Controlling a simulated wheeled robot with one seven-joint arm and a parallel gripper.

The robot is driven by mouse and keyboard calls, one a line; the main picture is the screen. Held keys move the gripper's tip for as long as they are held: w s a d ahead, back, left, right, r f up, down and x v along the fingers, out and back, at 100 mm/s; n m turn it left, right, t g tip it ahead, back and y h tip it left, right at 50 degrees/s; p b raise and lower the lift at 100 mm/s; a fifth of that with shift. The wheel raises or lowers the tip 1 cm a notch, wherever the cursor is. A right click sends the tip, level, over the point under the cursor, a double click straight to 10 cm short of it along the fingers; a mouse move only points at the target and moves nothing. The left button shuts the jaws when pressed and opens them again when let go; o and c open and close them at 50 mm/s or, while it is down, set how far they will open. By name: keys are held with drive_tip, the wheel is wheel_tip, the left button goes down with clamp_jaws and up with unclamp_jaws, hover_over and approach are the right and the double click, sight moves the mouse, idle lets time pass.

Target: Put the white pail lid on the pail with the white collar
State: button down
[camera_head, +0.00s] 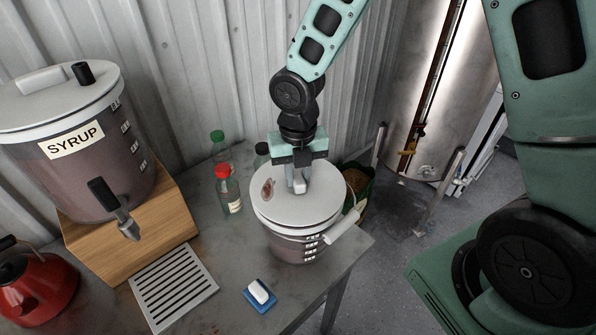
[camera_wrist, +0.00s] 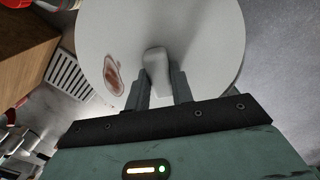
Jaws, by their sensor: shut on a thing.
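The white pail lid (camera_head: 283,208) is a round disc with a reddish-brown stain and a raised knob. It lies level at the top of a pail (camera_head: 288,248) with dark contents and measure marks, at the table's front right. The lid covers the pail's mouth, so I cannot tell whether it is fully seated or slightly above the rim. My gripper (camera_head: 298,184) points down and is shut on the lid's knob. In the wrist view, the fingers flank the knob (camera_wrist: 156,62) and the lid (camera_wrist: 205,45) fills the middle. The pail's collar is mostly hidden under the lid.
A white grip (camera_head: 344,226) sticks out at the pail's right. Bottles (camera_head: 229,190) stand behind left. A syrup dispenser (camera_head: 85,150) on a wooden stand, a drip grate (camera_head: 173,287), a red kettle (camera_head: 40,290) and a blue sponge holder (camera_head: 260,296) occupy the table's left and front.

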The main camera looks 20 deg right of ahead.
drive_tip(key=shift+f, duration=0.6)
idle(1.9)
drive_tip(key=c, duration=0.8)
unclamp_jaws()
drive_tip(key=shift+r+p, duration=0.15)
drive_tip(key=shift+p, duration=0.2)
wheel_tip(320, 180, up, 7)
drive_tip(key=p, duration=0.7)
